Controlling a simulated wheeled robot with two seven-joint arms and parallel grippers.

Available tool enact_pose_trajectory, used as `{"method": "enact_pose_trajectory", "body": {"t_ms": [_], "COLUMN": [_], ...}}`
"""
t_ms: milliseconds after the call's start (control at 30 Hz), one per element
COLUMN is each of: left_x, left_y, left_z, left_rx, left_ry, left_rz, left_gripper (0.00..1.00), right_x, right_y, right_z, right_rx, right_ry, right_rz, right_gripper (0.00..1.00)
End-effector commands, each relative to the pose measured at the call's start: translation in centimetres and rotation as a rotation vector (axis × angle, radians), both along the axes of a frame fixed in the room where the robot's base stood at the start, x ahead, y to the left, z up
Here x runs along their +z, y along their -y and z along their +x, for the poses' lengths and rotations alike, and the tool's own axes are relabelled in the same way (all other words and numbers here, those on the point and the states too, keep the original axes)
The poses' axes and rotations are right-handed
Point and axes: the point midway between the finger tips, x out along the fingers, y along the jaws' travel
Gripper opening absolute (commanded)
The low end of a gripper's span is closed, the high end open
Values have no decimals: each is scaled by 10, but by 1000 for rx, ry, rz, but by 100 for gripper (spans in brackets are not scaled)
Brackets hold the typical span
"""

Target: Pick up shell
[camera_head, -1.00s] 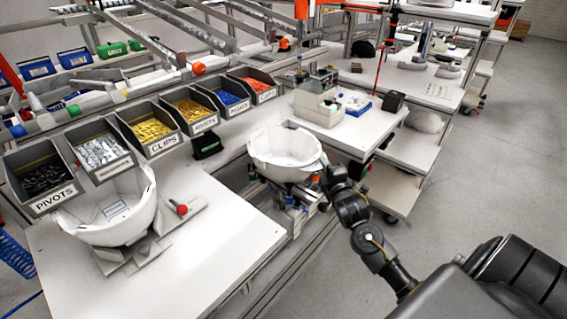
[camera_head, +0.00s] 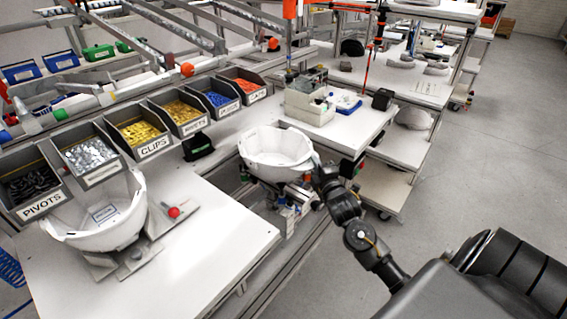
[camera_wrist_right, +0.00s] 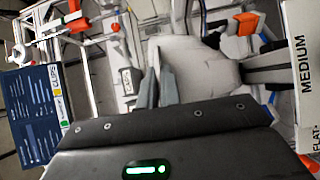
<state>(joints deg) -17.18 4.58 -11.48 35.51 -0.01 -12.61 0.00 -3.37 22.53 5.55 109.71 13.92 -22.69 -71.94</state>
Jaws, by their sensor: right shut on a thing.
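A white helmet shell (camera_head: 277,150) sits upright, open side up, at the gap between the two white tables in the head view. My right gripper (camera_head: 318,172) is at the shell's right rim and is shut on it; its fingertips are small and partly hidden there. In the right wrist view the gripper's fingers (camera_wrist_right: 157,88) close on the edge of the pale shell (camera_wrist_right: 195,70). A second white shell (camera_head: 105,225) rests on a grey fixture on the near left table. My left gripper is not in view.
Labelled bins of small parts, among them a clips bin (camera_head: 145,128), line the back of the near table (camera_head: 205,225). A red-knobbed clamp (camera_head: 173,212) stands beside the second shell. Another table (camera_head: 345,130) with boxes is behind the held shell. Open floor lies at right.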

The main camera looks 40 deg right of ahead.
Motion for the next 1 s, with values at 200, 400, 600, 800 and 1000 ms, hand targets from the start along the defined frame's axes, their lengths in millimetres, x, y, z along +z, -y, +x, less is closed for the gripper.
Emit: {"method": "enact_pose_trajectory", "body": {"t_ms": [200,400,600,800,1000], "left_x": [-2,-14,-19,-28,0], "left_y": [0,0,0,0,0], "left_z": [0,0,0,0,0], "left_rx": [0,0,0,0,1], "left_ry": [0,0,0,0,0], "left_rz": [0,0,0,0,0], "left_gripper": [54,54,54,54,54], "right_x": [4,27,71,100,128], "right_y": [0,0,-17,-38,-57], "right_z": [0,1,-29,-67,-100], "right_rx": [-1,1,2,2,-1], "right_ry": [2,8,9,6,0], "right_rz": [-1,-3,-1,3,7], "right_gripper": [0,0,0,0,0]}}
